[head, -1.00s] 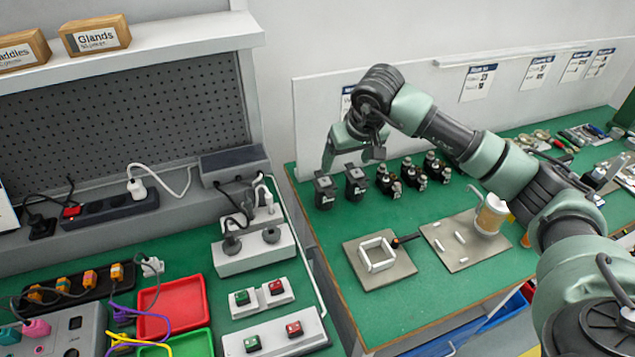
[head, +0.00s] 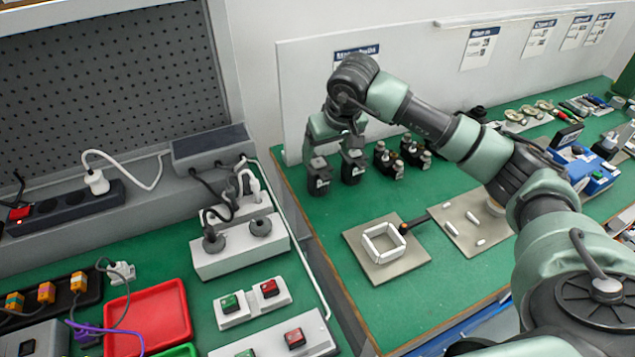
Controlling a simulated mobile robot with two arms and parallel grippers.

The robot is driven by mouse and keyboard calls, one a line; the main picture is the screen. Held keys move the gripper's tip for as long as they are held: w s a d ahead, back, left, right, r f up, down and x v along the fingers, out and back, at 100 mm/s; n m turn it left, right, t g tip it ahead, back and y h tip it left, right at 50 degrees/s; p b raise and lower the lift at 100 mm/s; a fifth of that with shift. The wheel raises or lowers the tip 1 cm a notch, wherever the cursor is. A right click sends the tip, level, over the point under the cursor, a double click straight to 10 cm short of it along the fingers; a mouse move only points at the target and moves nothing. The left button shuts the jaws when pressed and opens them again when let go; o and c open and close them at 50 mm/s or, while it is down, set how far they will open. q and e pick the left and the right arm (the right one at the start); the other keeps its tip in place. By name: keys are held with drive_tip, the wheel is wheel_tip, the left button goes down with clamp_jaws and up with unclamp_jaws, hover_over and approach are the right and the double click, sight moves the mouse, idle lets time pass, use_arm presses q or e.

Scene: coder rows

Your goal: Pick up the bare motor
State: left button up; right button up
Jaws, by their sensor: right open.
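Several small dark motors stand in a row at the back left of the green table. Those further right carry metallic fittings, such as a fitted motor (head: 389,162). I cannot tell for certain which is the bare motor; the plain black ones look barest. My right gripper (head: 332,149) is open, pointing down just above and around the tops of the two black motors, partly hiding them. Contact cannot be told. My left gripper is not in view.
A grey plate with a white frame (head: 383,245) and a plate with white pegs (head: 468,225) lie in front. On the left bench stand a socket block (head: 240,254), button boxes and a red tray (head: 148,318). A white panel (head: 300,90) rises behind the motors.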

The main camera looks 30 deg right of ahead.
sight(319, 162)
drive_tip(key=shift+w+f, duration=0.1)
drive_tip(key=shift+f, duration=0.35)
drive_tip(key=b+x, duration=0.1)
drive_tip(key=x, duration=0.1)
drive_tip(key=b+x, duration=0.1)
drive_tip(key=x, duration=0.1)
drive_tip(key=b+x, duration=0.2)
drive_tip(key=shift+w+a+f, duration=0.2)
drive_tip(key=shift+w+a, duration=0.15)
drive_tip(key=shift+w, duration=0.25)
drive_tip(key=shift+c, duration=0.3)
drive_tip(key=c, duration=1.5)
drive_tip(key=shift+r, duration=0.15)
